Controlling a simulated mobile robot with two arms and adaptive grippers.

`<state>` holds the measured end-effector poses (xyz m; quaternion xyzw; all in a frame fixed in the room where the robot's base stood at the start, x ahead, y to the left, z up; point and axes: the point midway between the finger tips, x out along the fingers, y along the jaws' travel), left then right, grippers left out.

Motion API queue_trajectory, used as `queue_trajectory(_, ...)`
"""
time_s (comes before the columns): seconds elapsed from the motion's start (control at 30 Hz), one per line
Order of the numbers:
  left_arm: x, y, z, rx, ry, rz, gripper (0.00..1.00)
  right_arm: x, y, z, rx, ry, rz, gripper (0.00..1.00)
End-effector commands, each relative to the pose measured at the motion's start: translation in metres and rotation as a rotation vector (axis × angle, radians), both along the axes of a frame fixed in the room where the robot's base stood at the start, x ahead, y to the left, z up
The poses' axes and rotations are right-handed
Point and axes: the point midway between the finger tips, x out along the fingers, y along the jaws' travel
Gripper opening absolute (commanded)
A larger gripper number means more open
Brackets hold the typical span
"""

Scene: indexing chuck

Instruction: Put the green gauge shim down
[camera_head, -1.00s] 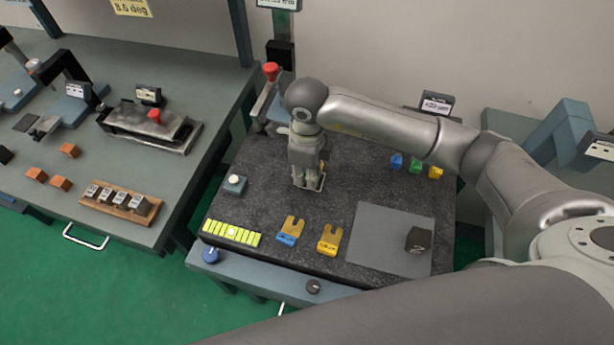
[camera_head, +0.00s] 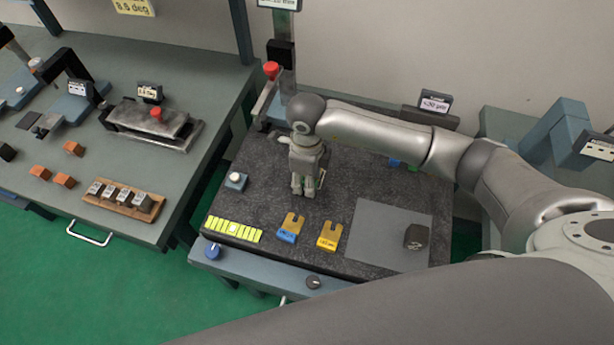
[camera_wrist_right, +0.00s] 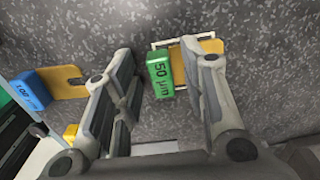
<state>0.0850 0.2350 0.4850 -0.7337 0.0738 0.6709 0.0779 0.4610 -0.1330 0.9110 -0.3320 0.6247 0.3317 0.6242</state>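The green gauge shim, marked 50 µm, shows in the right wrist view: its green block (camera_wrist_right: 160,76) lies between my right fingers, and its brass-coloured plate (camera_wrist_right: 190,58) extends to the right over a white outline. My right gripper (camera_head: 308,190) is low over the dark granite plate (camera_head: 262,185). In the right wrist view my right gripper (camera_wrist_right: 167,52) looks open, with gaps on both sides of the green block. In the head view the fingers mostly hide this shim. My left gripper is not in view.
A blue shim (camera_head: 287,236) and a yellow shim (camera_head: 327,242) lie in front of my right gripper. A grey mat (camera_head: 372,235) with a dark block (camera_head: 416,237) is to the right.

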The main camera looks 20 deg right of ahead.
Motion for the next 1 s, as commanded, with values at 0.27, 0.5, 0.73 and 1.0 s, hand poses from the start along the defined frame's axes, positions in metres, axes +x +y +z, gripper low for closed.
queue_trajectory(0.27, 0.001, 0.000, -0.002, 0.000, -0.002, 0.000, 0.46, 0.002, 0.000, 0.011, 0.001, -0.004, 0.000, 0.39)
queue_trajectory(0.5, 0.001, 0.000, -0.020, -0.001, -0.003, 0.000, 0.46, 0.002, 0.000, 0.061, 0.001, -0.008, 0.001, 0.39)
queue_trajectory(0.73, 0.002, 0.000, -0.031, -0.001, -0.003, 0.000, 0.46, 0.001, 0.000, 0.104, 0.000, -0.005, 0.000, 0.39)
queue_trajectory(1.0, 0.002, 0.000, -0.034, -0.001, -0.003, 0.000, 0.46, 0.000, 0.000, 0.123, 0.001, -0.001, 0.001, 0.39)
